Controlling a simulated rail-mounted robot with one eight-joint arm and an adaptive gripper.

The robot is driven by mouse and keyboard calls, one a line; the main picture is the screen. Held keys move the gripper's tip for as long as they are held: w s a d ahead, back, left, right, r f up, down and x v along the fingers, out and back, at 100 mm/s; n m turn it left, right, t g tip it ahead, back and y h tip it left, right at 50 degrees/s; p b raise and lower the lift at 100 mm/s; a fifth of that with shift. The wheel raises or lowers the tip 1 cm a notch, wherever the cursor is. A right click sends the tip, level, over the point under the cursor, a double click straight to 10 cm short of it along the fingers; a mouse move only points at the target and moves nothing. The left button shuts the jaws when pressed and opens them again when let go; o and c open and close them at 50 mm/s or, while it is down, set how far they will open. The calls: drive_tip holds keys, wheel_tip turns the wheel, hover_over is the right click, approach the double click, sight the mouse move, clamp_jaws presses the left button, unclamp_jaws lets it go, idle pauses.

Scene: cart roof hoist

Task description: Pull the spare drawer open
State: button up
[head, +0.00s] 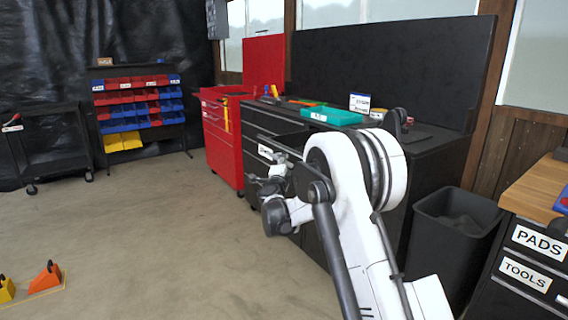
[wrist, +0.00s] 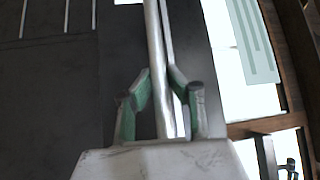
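The black drawer cabinet (head: 262,122) stands left of my arm in the head view. One of its drawers (head: 290,138) appears to stand out from the front, with a white label (head: 265,152) too small to read. My gripper (head: 268,185) is at this front, partly hidden by my arm. In the wrist view, a silver bar handle (wrist: 156,40) runs between the green-padded fingers of my gripper (wrist: 160,72). The fingertips close in on both sides of the bar and seem to touch it. The dark drawer front (wrist: 120,50) lies behind.
A red tool cabinet (head: 222,130) stands to the left of the black one. A teal tray (head: 332,116) lies on the worktop. A black bin (head: 452,228) and a labelled drawer unit (head: 530,255) are at right.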

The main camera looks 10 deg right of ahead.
drive_tip(key=o, duration=0.4)
drive_tip(key=v, duration=1.2)
drive_tip(key=shift+r, duration=0.15)
